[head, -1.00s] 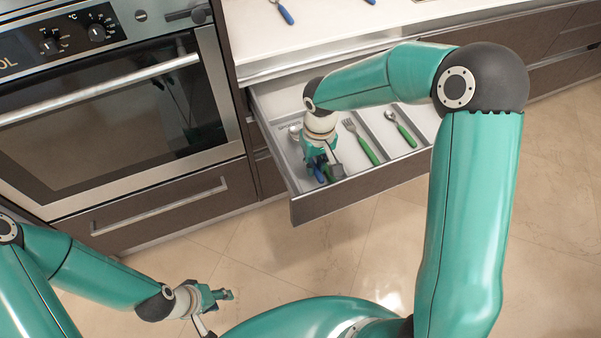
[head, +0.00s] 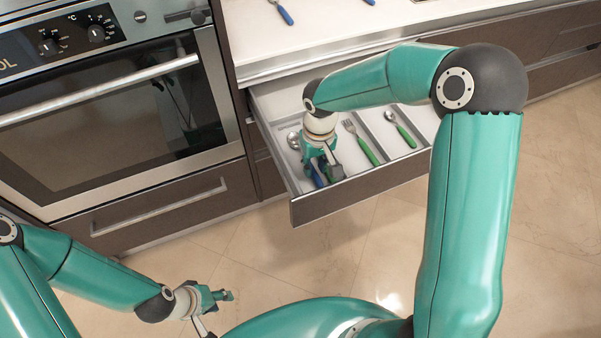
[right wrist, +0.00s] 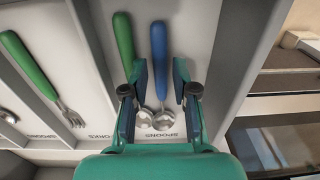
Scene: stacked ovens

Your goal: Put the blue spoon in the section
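The blue spoon (right wrist: 159,50) lies in the drawer section (right wrist: 191,25) marked SPOONS in the right wrist view, beside a green-handled spoon (right wrist: 122,38). Its blue handle also shows below my right gripper in the head view (head: 317,176). My right gripper (right wrist: 159,94) is open. Its two fingers are spread over the spoons, with a gap between them and the blue spoon; whether they touch the green spoon is unclear. My left gripper (head: 224,296) is empty, low over the floor and far from the drawer; its finger gap is too small to read.
The open drawer (head: 350,196) has a section with a green fork (head: 361,141) and one with another green spoon (head: 400,129). The countertop (head: 330,35) above holds blue-handled utensils (head: 285,14). An oven (head: 105,110) stands left. The floor in front is clear.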

